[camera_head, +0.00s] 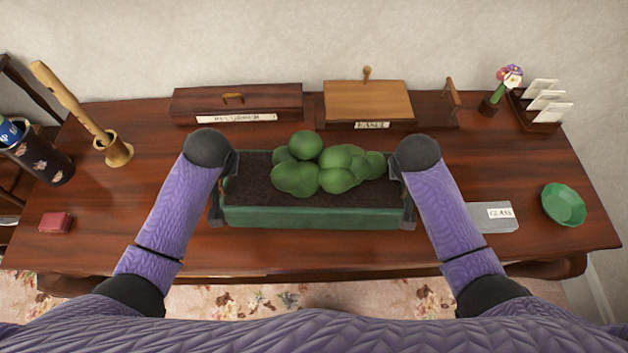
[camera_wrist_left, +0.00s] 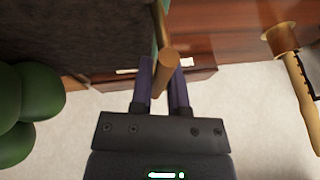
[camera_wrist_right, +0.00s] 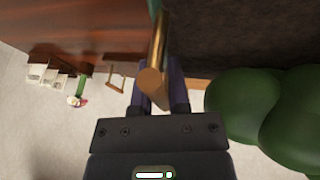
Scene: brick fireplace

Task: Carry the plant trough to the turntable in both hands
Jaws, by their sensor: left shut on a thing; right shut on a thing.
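The plant trough (camera_head: 310,217) is a long green box with dark soil and several round green plants. It is level in the middle of the head view, over the desk; I cannot tell whether it touches the wood. My left gripper (camera_wrist_left: 164,78) is shut on the brown handle at the trough's left end. My right gripper (camera_wrist_right: 158,82) is shut on the handle at its right end. The head view shows my left gripper (camera_head: 217,200) and right gripper (camera_head: 408,200) at opposite ends. I cannot make out a turntable in any view.
The brown desk (camera_head: 510,160) has a long dark box (camera_head: 190,103) and a tan-topped box (camera_head: 368,100) behind the trough. A grey labelled block (camera_head: 485,220), green bowl (camera_head: 563,204) and card rack (camera_head: 535,122) stand right.

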